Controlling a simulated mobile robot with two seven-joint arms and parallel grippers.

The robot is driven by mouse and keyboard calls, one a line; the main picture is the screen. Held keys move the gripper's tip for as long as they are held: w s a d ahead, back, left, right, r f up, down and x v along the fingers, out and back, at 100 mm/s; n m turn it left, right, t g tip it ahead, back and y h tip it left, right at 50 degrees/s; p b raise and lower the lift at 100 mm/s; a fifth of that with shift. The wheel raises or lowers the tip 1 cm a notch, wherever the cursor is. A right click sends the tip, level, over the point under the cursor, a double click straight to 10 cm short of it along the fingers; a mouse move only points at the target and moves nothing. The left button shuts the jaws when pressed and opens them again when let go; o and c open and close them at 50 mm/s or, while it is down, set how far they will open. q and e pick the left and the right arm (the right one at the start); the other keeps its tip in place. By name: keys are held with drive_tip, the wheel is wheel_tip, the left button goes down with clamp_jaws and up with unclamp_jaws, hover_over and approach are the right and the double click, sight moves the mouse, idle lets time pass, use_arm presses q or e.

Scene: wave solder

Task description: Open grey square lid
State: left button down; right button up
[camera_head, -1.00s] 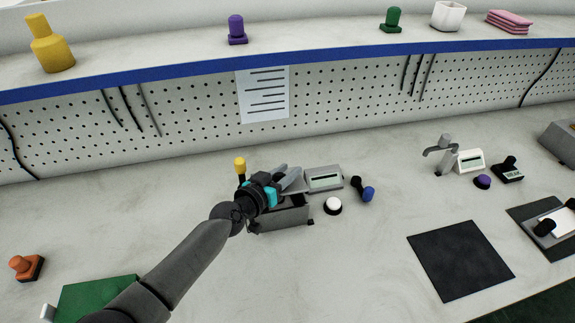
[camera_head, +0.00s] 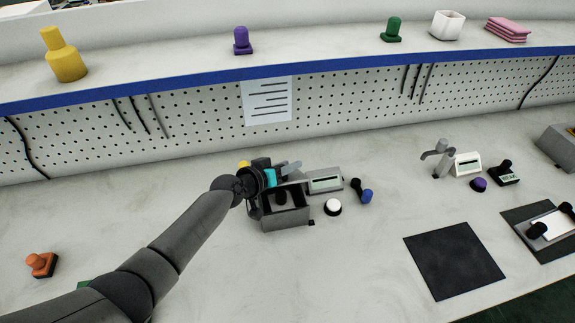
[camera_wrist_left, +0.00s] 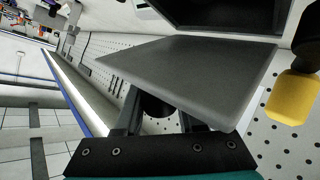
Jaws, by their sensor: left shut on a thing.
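The grey square lid (camera_wrist_left: 195,75) fills the middle of the left wrist view, tilted up from its box. A round black knob (camera_wrist_left: 157,106) sits between my left fingers, against the lid. My left gripper (camera_head: 284,174) is shut on the lid by this knob. The grey box (camera_head: 287,222) stands below the gripper in the head view, with its dark inside showing from above. A dark thing shows inside the box, too small to make out. In the head view the gripper and wrist hide much of the lid. My right gripper is not in view.
A yellow-topped thing (camera_wrist_left: 293,98) stands close beside the lid. A grey display unit (camera_head: 324,181), a white button (camera_head: 333,207) and a blue-ended black handle (camera_head: 366,195) are right of the box. A black mat (camera_head: 454,262) lies farther right. The bench to the left is mostly clear.

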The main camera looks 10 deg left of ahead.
use_arm(q)
drive_tip(key=c, duration=0.5)
unclamp_jaws()
drive_tip(key=shift+s+a, duration=0.1)
drive_tip(key=shift+s+a+r, duration=0.1)
drive_tip(key=shift+s+r, duration=0.05)
drive_tip(key=p+v, duration=0.3)
drive_tip(key=v, duration=1.1)
drive_tip(key=shift+s+p, duration=0.25)
drive_tip(key=shift+p, duration=0.1)
drive_tip(key=shift+a+r, duration=0.1)
drive_tip(key=shift+c, duration=0.2)
